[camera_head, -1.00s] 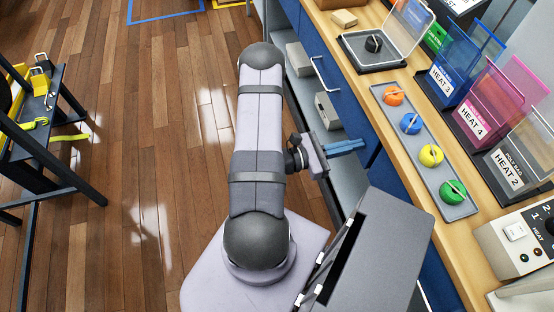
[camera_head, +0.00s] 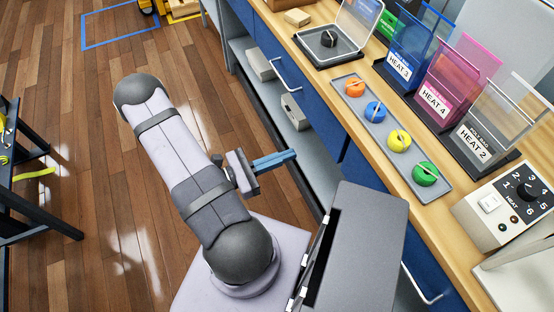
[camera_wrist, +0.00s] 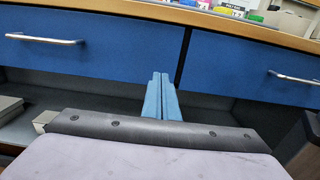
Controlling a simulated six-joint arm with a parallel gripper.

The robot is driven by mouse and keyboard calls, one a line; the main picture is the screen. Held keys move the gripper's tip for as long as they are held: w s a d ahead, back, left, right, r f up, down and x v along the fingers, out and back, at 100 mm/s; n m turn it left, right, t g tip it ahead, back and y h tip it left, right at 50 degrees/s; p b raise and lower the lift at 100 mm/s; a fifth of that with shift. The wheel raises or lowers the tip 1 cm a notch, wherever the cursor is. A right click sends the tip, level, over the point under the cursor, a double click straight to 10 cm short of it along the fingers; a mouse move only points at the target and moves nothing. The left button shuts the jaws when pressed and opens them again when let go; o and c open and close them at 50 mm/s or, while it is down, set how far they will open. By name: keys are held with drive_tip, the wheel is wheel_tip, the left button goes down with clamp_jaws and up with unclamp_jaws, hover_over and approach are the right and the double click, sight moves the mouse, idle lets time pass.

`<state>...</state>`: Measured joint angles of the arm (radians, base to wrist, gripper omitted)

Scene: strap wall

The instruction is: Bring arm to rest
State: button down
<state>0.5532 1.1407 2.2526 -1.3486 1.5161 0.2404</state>
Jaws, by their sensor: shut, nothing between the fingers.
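My gripper (camera_head: 292,157) shows in the head view beside my folded arm, with its blue fingers pointing right toward the blue drawer fronts of the bench. The fingers are shut together with nothing between them. In the wrist view the gripper (camera_wrist: 160,78) shows its two blue fingers side by side, in front of the dark gap under the drawers. The fingertips appear apart from the bench (camera_head: 352,160). Part of the gripper's body is hidden behind my arm.
On the bench a grey tray (camera_head: 443,190) holds several coloured knobs. Behind it stand clear, pink and blue holders, including the HEAT 4 holder (camera_head: 436,98). A control box (camera_head: 516,205) sits at the right. A dark stand (camera_head: 30,195) is at the left. Wooden floor is clear between.

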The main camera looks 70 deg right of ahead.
drive_tip(key=shift+v, duration=1.05)
drive_tip(key=w+a+r+m+t+y+p, duration=0.3)
drive_tip(key=w+a+r+t+y, duration=0.1)
drive_tip(key=a, duration=0.5)
drive_tip(key=w+a+r+m+t+y+p, duration=0.3)
drive_tip(key=w+a+r, duration=0.3)
drive_tip(key=a, duration=0.4)
drive_tip(key=w+a+r+m+t+y+p, duration=0.3)
drive_tip(key=w+a, duration=0.4)
drive_tip(key=a, duration=0.3)
wheel_tip(320, 180, up, 3)
drive_tip(key=t+y+p, duration=0.1)
drive_tip(key=t+y, duration=0.1)
drive_tip(key=shift+w+f+t+y, duration=0.25)
drive_tip(key=shift+t+y, duration=0.15)
